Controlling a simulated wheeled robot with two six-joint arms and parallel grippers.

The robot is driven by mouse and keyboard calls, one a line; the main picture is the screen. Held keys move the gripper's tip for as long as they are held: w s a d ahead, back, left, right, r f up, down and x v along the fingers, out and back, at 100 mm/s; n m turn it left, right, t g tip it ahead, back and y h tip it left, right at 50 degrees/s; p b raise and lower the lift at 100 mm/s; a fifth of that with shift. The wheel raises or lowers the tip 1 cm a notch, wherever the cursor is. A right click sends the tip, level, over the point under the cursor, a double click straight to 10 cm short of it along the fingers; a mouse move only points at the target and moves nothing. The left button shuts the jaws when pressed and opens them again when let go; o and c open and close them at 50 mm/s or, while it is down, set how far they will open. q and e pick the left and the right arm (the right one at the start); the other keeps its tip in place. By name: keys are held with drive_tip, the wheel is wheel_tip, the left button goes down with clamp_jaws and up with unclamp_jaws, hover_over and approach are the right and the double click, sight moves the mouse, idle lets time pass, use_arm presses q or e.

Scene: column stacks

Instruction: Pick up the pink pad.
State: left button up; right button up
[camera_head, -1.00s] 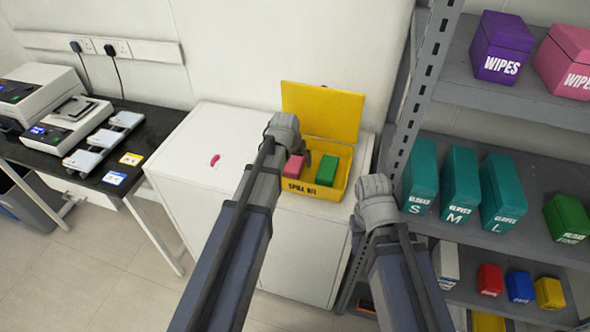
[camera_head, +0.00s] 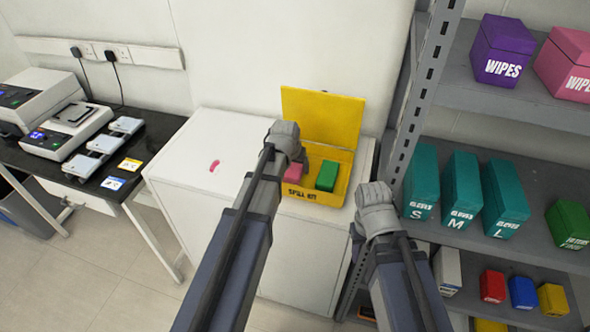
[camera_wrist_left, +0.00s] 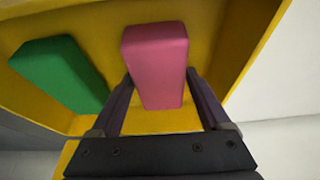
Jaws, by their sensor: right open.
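The pink pad (camera_head: 293,173) is in the yellow spill kit box (camera_head: 317,194), next to a green block (camera_head: 327,175). My left gripper (camera_head: 302,158) is over the box at the pad and hides part of it in the head view. In the left wrist view the pink pad (camera_wrist_left: 155,65) lies between the two fingers (camera_wrist_left: 160,85), one along each side. Whether they press on it cannot be seen. The green block (camera_wrist_left: 60,72) is to the left of the left finger. My right gripper (camera_head: 374,186) is empty, right of the box, its fingers hardly visible.
The box stands on a white cabinet (camera_head: 196,155), with its yellow lid (camera_head: 322,115) raised at the back. A grey shelf rack (camera_head: 425,85) with several boxes is close on the right. A black bench (camera_head: 140,145) with instruments is at the left.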

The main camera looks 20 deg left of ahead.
sight(294, 165)
use_arm(q)
drive_tip(key=c, duration=1)
drive_tip(key=shift+r, duration=0.1)
wheel_tip(294, 165, up, 10)
drive_tip(key=p, duration=1)
drive_tip(key=shift+r+p, duration=0.15)
drive_tip(key=shift+p, duration=0.15)
drive_tip(key=o, duration=0.8)
drive_tip(key=c, duration=0.6)
drive_tip(key=shift+a, duration=0.1)
